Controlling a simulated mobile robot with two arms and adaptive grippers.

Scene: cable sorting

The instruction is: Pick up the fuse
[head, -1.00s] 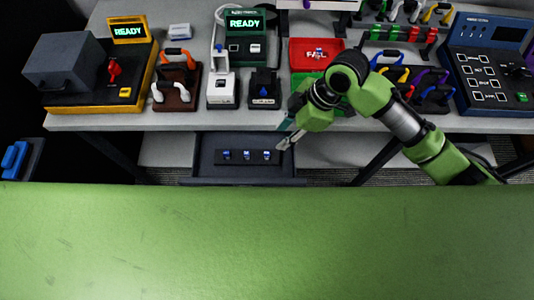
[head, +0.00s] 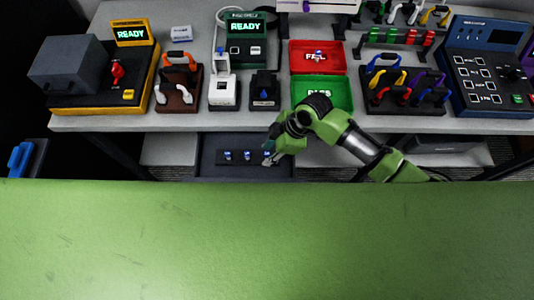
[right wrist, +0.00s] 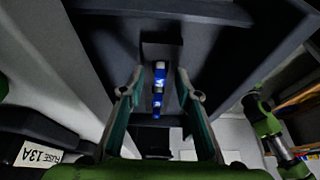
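Three small blue-and-white fuses stand in a row on a dark strip in the open drawer (head: 207,168) below the table edge. They are the left fuse (head: 227,155), the middle fuse (head: 248,156) and the right fuse (head: 267,154). My right gripper (head: 269,158) is at the right fuse and partly covers it. In the right wrist view, my right gripper (right wrist: 161,82) is open, one finger on each side of the lined-up fuses (right wrist: 159,88), with gaps visible on both sides. The fuses overlap there, so their separate outlines are hard to tell. My left gripper is not shown.
On the table (head: 330,122) stand a red FAIL tray (head: 335,66), a green tray (head: 340,103), a yellow-black READY station (head: 140,95) and a dark panel (head: 455,40). The drawer walls (right wrist: 90,40) rise close around my right gripper. A "FUSE 13A" label (right wrist: 38,155) shows nearby.

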